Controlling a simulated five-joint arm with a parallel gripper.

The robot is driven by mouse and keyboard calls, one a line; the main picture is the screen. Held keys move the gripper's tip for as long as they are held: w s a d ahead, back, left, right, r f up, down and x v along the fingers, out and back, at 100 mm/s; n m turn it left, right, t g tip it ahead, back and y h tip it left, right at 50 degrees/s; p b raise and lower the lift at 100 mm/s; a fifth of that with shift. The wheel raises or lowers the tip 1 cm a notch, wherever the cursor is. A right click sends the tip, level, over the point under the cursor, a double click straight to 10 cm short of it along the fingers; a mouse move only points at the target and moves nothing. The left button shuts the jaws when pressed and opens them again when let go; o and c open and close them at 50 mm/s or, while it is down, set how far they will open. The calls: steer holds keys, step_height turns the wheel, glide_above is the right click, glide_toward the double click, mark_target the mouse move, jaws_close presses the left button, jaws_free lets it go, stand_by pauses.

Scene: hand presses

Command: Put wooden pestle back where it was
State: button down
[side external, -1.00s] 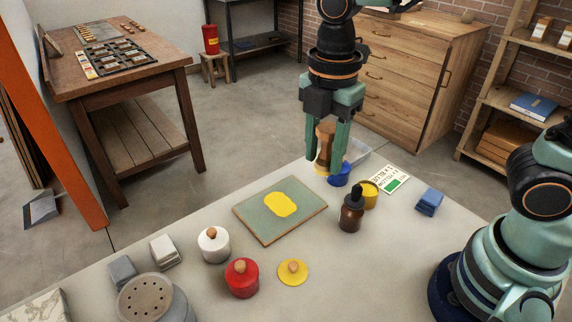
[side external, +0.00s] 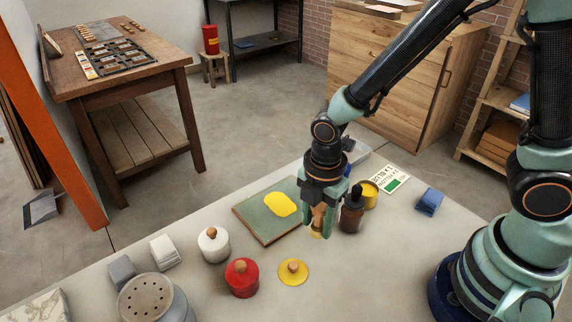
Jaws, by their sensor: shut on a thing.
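My gripper (side external: 317,228) points down over the table, just left of a brown dropper bottle (side external: 351,212). It is shut on the wooden pestle (side external: 319,214), which stands upright between the fingers. The pestle's lower end has a yellow tint and is low, near the tabletop; I cannot tell whether it touches. A green board (side external: 260,228) with a yellow patch (side external: 281,204) lies left of the gripper, and the gripper hides its right corner.
A yellow pot (side external: 369,194) and a printed card (side external: 394,179) lie behind the bottle. The front right tabletop is clear.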

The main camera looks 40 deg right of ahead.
mark_target(317, 224)
steer(key=shift+f, duration=1.7)
steer(key=shift+c, duration=1.9)
jaws_free()
steer(key=shift+f, duration=0.15)
